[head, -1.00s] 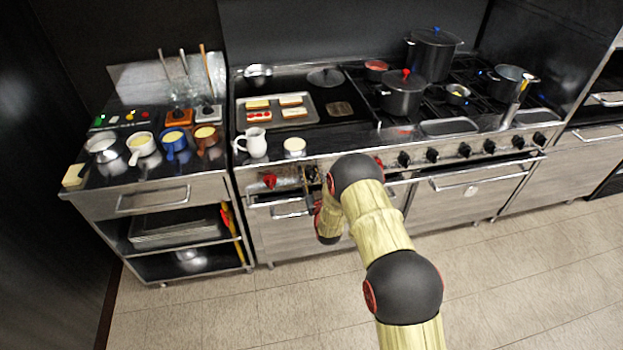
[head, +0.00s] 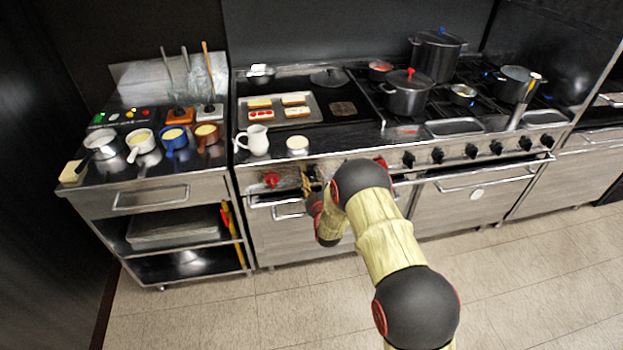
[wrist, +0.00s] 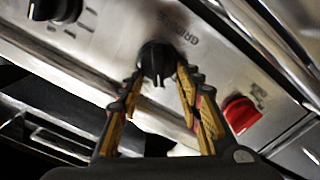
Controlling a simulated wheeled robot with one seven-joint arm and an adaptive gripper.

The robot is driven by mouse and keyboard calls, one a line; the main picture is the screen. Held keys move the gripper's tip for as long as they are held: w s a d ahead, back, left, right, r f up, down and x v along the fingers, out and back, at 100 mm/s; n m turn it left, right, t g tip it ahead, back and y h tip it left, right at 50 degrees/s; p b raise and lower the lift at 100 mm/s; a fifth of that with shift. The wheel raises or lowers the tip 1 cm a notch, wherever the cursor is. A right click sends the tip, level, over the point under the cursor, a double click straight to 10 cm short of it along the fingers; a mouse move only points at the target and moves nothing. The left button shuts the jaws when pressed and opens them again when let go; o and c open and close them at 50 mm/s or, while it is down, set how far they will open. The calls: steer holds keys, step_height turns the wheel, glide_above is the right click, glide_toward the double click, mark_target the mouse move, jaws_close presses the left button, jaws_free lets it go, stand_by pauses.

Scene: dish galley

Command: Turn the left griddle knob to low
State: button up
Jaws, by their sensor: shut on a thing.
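The black griddle knob (wrist: 157,58) is in the middle of the wrist view on the steel front panel, beside printed lettering that looks like GRIDDLE. My gripper (wrist: 160,76) has one finger on each side of it and is shut on it. The knob's narrow grip part points toward the bottom of the wrist view. In the head view my gripper (head: 308,182) is at the stove's front panel below the griddle (head: 340,108). My arm hides part of the panel there, and the held knob cannot be made out.
A red knob (wrist: 240,113) is close to the right finger in the wrist view; another black knob (wrist: 55,8) is at upper left. A white pitcher (head: 254,140) and small cup (head: 297,145) stand on the ledge above. An oven handle (head: 272,200) runs below.

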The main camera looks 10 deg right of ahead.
steer(key=shift+d+r, duration=0.15)
steer(key=o, duration=1)
steer(key=shift+c, duration=0.2)
steer(key=shift+o, duration=1.2)
steer(key=shift+o, duration=0.2)
steer(key=s, duration=1.2)
steer(key=shift+f, duration=0.2)
